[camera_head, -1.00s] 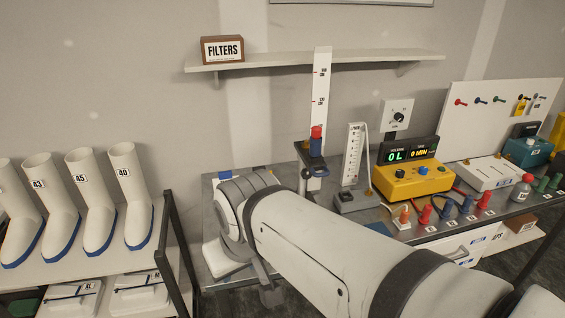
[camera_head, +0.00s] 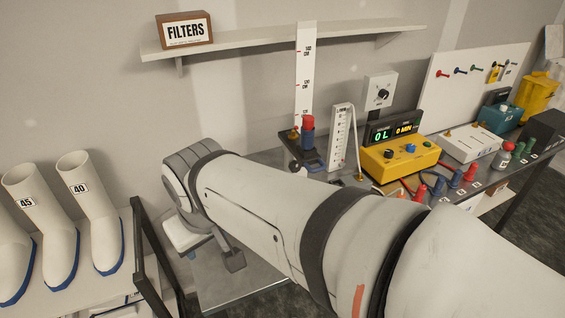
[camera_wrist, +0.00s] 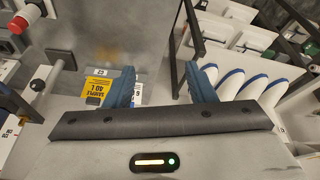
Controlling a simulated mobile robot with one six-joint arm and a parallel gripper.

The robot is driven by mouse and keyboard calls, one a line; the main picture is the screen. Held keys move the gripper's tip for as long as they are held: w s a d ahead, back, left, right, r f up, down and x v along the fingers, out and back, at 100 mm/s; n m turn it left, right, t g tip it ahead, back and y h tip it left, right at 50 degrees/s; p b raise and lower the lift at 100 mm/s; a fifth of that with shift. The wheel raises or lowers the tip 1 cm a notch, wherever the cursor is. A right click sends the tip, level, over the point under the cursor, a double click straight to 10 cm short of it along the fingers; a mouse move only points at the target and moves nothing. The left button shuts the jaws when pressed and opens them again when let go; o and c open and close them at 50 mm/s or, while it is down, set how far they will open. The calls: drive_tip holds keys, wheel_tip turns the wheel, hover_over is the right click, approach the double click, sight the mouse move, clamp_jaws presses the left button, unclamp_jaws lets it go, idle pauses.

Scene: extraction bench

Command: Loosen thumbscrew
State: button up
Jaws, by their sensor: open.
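A tall white scale post (camera_head: 305,70) rises behind the bench. A red-topped blue cartridge (camera_head: 308,134) sits low beside it. A small brass-coloured part (camera_head: 294,133) shows left of the cartridge; I cannot tell whether it is the thumbscrew. The knob is left of and apart from the fingers. My arm hides part of the bench in the head view.
A yellow pump (camera_head: 400,160) and coloured plugs stand on the bench at the right. White boots (camera_head: 89,200) stand on a rack at the left. A shelf (camera_head: 260,47) bears a FILTERS box (camera_head: 185,30).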

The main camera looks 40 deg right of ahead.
drive_tip(key=shift+o, duration=0.6)
drive_tip(key=w+d+f+m+g+h, duration=0.1)
drive_tip(key=d+f+g+h, duration=0.1)
drive_tip(key=d, duration=0.4)
drive_tip(key=w+d+f+m+g+h+b, duration=0.1)
drive_tip(key=w+d+f+g+h, duration=0.1)
drive_tip(key=d, duration=0.4)
drive_tip(key=shift+d+f+h, duration=0.15)
drive_tip(key=shift+f+h, duration=0.25)
drive_tip(key=shift+h, duration=0.3)
drive_tip(key=n+t+h+b, duration=0.2)
drive_tip(key=h, duration=0.8)
approach(296, 167)
drive_tip(key=w+d+f, duration=0.1)
drive_tip(key=d, duration=0.2)
drive_tip(key=p+x, duration=0.2)
drive_tip(key=x, duration=0.4)
drive_tip(key=shift+s+d+f+p, duration=0.1)
drive_tip(key=shift+d+p, duration=0.1)
drive_tip(key=shift+p, duration=0.1)
drive_tip(key=shift+d+f, duration=0.2)
drive_tip(key=shift+d, duration=0.45)
drive_tip(key=shift+c, duration=0.5)
drive_tip(key=c, duration=0.9)
drive_tip(key=shift+f, duration=0.1)
